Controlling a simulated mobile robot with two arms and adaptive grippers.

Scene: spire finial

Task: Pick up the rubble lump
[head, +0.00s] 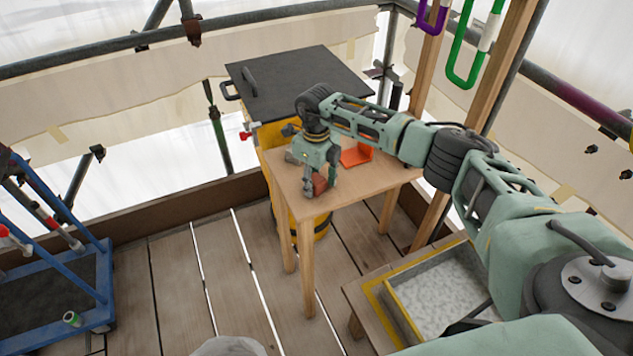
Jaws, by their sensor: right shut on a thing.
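The rubble lump (320,184), a small reddish-brown piece, is between the fingertips of my right gripper (319,190). The gripper points down and is shut on the lump, over the front part of the small wooden table (345,187). The fingers hide part of the lump, and I cannot tell whether it still touches the table top. My left gripper is not in view.
A yellow drum with a black lid (300,80) stands behind. A yellow-edged tray (435,290) is at the lower right. A blue trolley (60,290) stands left.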

